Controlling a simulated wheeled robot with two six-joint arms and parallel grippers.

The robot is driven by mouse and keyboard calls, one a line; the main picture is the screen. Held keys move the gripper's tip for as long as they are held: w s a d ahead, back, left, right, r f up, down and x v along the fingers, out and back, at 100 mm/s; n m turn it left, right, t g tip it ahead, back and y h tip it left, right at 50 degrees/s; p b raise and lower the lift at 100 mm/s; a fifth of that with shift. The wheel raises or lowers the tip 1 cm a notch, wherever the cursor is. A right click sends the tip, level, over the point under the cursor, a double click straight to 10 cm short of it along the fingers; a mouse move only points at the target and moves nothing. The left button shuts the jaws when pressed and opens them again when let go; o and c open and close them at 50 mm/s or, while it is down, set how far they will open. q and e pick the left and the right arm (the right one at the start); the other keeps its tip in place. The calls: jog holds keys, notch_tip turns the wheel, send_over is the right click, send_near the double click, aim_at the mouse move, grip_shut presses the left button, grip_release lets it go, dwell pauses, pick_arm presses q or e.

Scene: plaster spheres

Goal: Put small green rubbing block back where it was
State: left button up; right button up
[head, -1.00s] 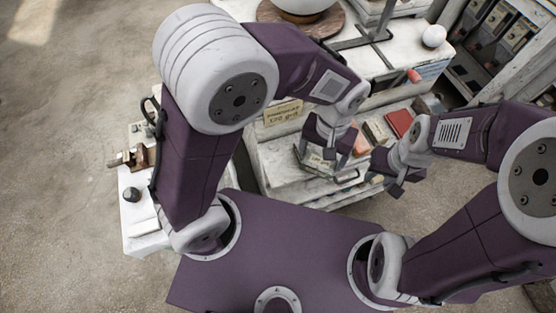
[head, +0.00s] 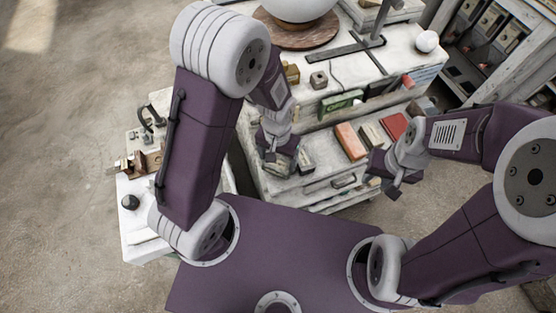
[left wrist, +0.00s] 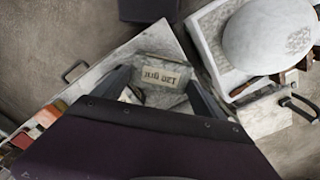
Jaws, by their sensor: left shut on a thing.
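In the left wrist view, a small grey-green rubbing block (left wrist: 162,72) with a cream label reading "120 grit", upside down there, sits between the fingers of my left gripper (left wrist: 160,88). The gripper is shut on it. In the head view, my left gripper (head: 279,162) is over the left part of the lower white step (head: 285,187); its own fingers and arm mostly hide the held block. Whether the block touches the step I cannot tell. My right gripper (head: 384,176) hangs at the step's right end, and its finger gap is unclear.
An orange block (head: 350,141), a red block (head: 394,126) and a dark block (head: 306,160) are on the lower step. A green box (head: 341,103) with a label stands behind. Farther back are a metal nut (head: 318,80), a large white sphere (head: 297,8) and a small white ball (head: 427,41).

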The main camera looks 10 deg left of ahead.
aim_at(278, 161)
pick_arm(q)
jog(key=shift+f, duration=1.05)
jog(key=o, duration=1.6)
jog(key=shift+c, duration=0.2)
jog(key=shift+r, duration=0.1)
notch_tip(278, 161, up, 12)
jog(key=s+a+f+n+b, duration=0.1)
jog(key=s+a+f+b, duration=0.1)
jog(key=a, duration=0.2)
jog(key=s+a+f+n+t+b, duration=0.1)
jog(key=s+a+f, duration=0.1)
jog(key=a+f, duration=0.1)
jog(key=shift+a+f+b, duration=0.3)
jog(key=shift+a+b, duration=0.1)
jog(key=shift+a, duration=0.45)
